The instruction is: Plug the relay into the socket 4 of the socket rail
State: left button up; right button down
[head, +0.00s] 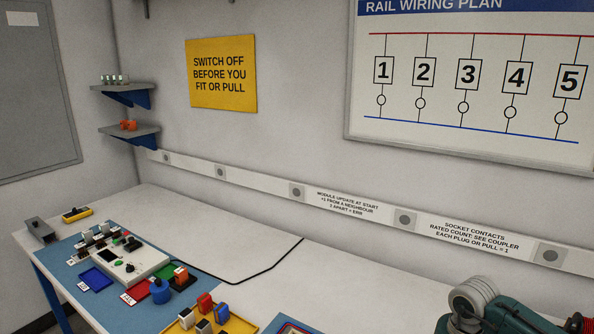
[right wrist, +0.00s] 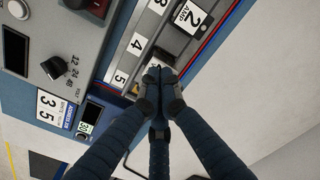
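In the right wrist view, the socket rail (right wrist: 128,60) runs diagonally, with number labels 4 (right wrist: 137,44) and 5 (right wrist: 120,77) along it. My right gripper (right wrist: 160,76) has its dark fingers drawn together over the rail, beside these labels. In the head view neither gripper shows. Small coloured blocks (head: 203,303) sit in a yellow tray (head: 241,325) on the table.
The table's back middle (head: 215,220) is clear except for a black cable.

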jog(key=shift+f, duration=0.2)
jog(key=shift+r, duration=0.1)
jog(key=shift+r+p, duration=1.7)
jog(key=shift+r, duration=1.8)
jog(key=shift+f, duration=0.1)
